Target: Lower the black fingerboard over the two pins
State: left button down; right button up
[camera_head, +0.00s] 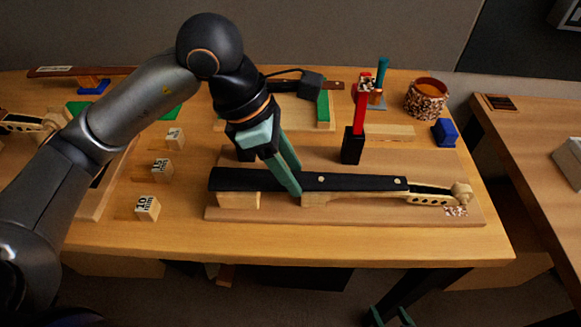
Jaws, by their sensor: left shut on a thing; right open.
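The long black fingerboard (355,183) lies lengthwise along the pale wooden violin neck (318,199), whose scroll (461,192) is at the right. My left gripper (292,184) reaches down from above and is shut on the fingerboard near its middle. Two small pale round spots show on the fingerboard's top face, right of the gripper. I cannot tell if they are pin tips or open holes, nor if the board rests fully on the neck. My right gripper (391,317) is open and empty at the bottom edge, below the bench.
The neck rests on a wooden board (470,216) on the bench. Marked wooden blocks (147,208) stand left. Behind are a red-and-black upright tool (355,135), a speckled round pot (427,98) and a blue block (445,132). The bench's front strip (380,245) is clear.

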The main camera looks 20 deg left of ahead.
pick_arm(q)
jog(key=shift+f, duration=0.2)
dwell(0.5)
jog(key=shift+f+b, duration=0.25)
jog(key=shift+b, duration=0.3)
dwell(0.4)
jog(key=shift+c, duration=1.5)
grip_release()
